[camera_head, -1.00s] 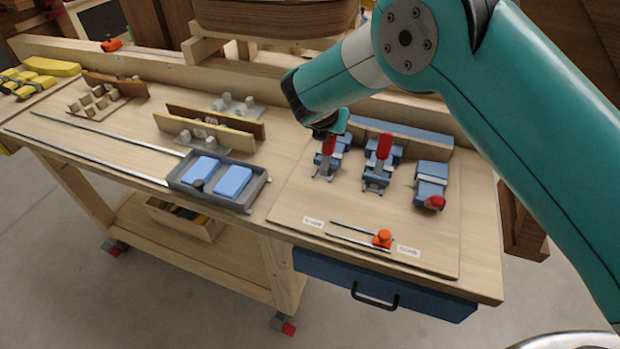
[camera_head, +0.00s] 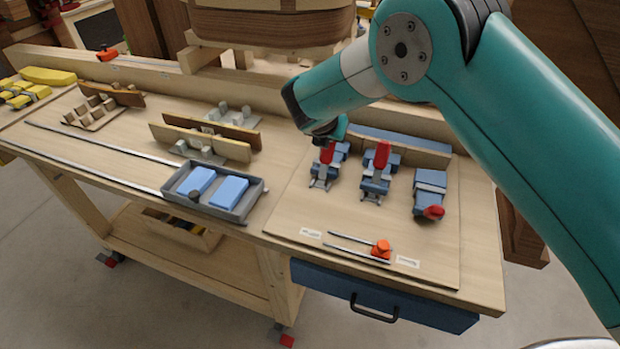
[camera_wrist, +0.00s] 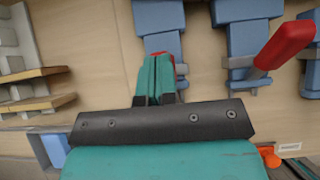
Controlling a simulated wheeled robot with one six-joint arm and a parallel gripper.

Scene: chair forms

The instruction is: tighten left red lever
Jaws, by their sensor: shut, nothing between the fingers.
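Three blue toggle clamps stand on a wooden board. The left clamp (camera_head: 322,174) has a red lever (camera_head: 327,154), which stands up with its top close under my gripper (camera_head: 327,134). In the wrist view my gripper (camera_wrist: 158,72) has its teal fingers together over the left clamp (camera_wrist: 158,20). Only a bit of red shows around the fingertips, so contact with the lever cannot be told. The middle clamp (camera_head: 375,183) has its red lever (camera_head: 382,154) upright. The right clamp (camera_head: 429,187) has its red lever (camera_head: 433,212) low at the front.
A grey tray (camera_head: 262,193) with two blue blocks sits left of the board. An orange slider (camera_head: 381,249) on rails lies in front. A blue rail (camera_head: 400,138) runs behind the clamps. The middle lever (camera_wrist: 285,45) stands right of my fingers.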

